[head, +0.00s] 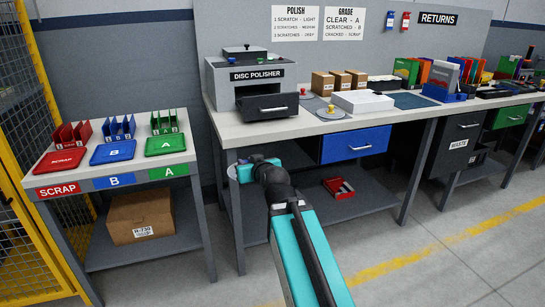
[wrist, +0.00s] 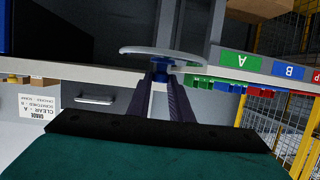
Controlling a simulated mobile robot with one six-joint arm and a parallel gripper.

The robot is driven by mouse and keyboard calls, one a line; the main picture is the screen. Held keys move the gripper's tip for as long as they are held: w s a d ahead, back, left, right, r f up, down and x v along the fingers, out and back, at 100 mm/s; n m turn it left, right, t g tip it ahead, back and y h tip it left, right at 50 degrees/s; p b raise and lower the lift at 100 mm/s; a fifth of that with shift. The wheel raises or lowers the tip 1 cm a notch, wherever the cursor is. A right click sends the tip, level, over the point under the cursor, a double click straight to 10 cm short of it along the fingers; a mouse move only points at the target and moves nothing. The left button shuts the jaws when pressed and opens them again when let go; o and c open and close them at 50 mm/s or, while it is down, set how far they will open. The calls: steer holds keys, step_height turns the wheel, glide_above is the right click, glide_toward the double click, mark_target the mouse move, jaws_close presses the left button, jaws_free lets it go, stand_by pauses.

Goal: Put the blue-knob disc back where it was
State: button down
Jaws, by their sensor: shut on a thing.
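My gripper (wrist: 162,82) is shut on the blue knob (wrist: 172,66) of a pale grey disc (wrist: 160,51). The disc is beyond the fingertips, seen nearly edge-on in the wrist view. In the head view my gripper (head: 244,162) is in front of the workbench's left end, with the disc (head: 232,172) partly hidden behind it.
The disc polisher's front drawer (head: 271,107) stands out over the bench. A sorting table (head: 113,170) with red, blue and green trays stands left, past a gap. A blue drawer (head: 357,145) is under the bench.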

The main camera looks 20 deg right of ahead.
mark_target(234, 172)
steer(key=a, duration=0.3)
steer(key=w+a, duration=0.1)
steer(key=shift+a+f, duration=0.15)
steer(key=shift+f, duration=0.1)
steer(key=shift+w+a+r, duration=0.1)
steer(key=shift+a+r, duration=0.1)
steer(key=shift+a, duration=0.05)
steer(key=shift+w+d+r+m+h, duration=0.15)
steer(key=shift+d+r+m+h, duration=0.15)
steer(key=shift+r+h, duration=0.15)
